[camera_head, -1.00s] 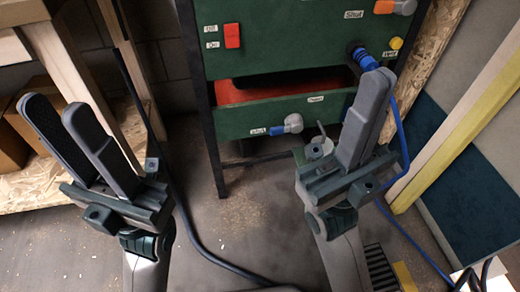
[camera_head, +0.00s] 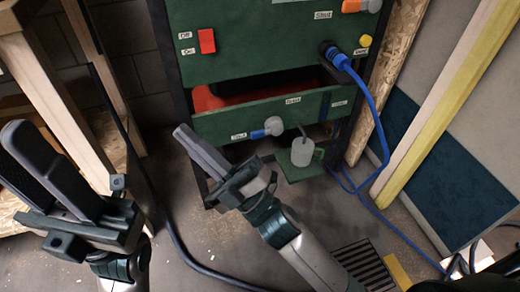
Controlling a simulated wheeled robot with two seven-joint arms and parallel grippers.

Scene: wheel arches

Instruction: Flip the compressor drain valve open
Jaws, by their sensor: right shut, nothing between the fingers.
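The drain valve (camera_head: 272,127) is on the lower green panel (camera_head: 222,123), under a label that appears to read "Drain". It has a round grey body and a short blue handle (camera_head: 257,134) pointing left, toward a small label that looks like "Shut". My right gripper (camera_head: 181,132) is shut and empty. Its fingers point up and left, below and left of the valve in the picture, and do not appear to touch it. My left gripper (camera_head: 30,130) is at the far left, away from the panel, with a gap between its fingers.
A grey cup (camera_head: 303,151) stands on a small green ledge (camera_head: 300,172) below the panel. The upper panel has a red switch (camera_head: 207,41), an orange-handled valve (camera_head: 360,6) and a yellow knob (camera_head: 365,41). A blue hose (camera_head: 375,110) runs down to the floor. Wooden posts stand at both sides.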

